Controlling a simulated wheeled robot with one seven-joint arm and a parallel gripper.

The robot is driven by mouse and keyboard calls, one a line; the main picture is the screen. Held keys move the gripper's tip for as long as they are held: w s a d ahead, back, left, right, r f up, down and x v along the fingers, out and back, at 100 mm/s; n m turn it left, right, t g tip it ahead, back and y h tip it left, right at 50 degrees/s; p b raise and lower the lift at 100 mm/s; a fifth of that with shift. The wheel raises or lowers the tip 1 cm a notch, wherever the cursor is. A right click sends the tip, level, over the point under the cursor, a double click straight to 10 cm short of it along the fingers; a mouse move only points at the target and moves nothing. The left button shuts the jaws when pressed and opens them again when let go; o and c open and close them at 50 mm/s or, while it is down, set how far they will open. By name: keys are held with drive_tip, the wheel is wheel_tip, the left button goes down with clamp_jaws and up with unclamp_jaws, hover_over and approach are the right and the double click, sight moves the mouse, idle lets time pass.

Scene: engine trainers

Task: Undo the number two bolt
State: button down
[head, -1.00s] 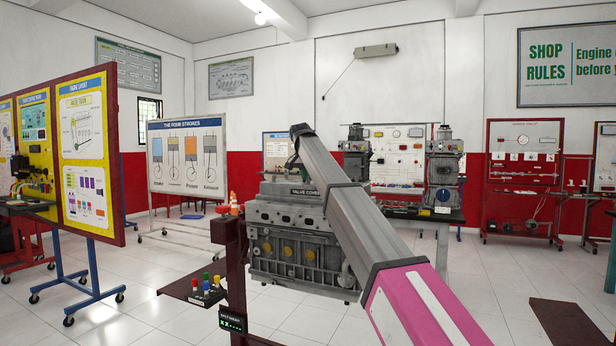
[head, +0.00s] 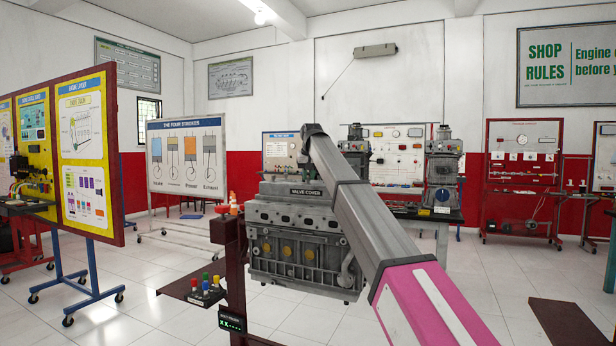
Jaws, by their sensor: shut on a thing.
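The engine (head: 300,240) stands in the middle of the head view, a grey block with round brass-coloured plugs on its near side. A dark label reading VALVE COVER (head: 306,192) is on its upper part. My arm crosses in front from the lower right and hides the right part of the engine and its top. The arm's bend is above the engine, with a small dark part just under it. My gripper is hidden behind the arm. I cannot make out the number two bolt or any single bolt on top.
A dark red post (head: 233,262) stands left of the engine, with a small lit display (head: 232,322) and a shelf (head: 190,288) with several coloured buttons. Poster boards (head: 88,150) stand at left. A workbench (head: 450,214) with other engines is behind. Tiled floor is open between.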

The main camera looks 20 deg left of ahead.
drive_tip(key=shift+w+n+g+y, duration=0.1)
drive_tip(key=shift+n+g+y, duration=0.4)
drive_tip(key=shift+n, duration=1.4)
drive_tip(key=shift+d, duration=0.1)
drive_tip(key=c, duration=1)
unclamp_jaws()
drive_tip(key=shift+r, duration=0.1)
drive_tip(key=v, duration=1)
drive_tip(key=shift+d+r, duration=0.15)
drive_tip(key=shift+r, duration=0.1)
drive_tip(key=shift+s, duration=0.25)
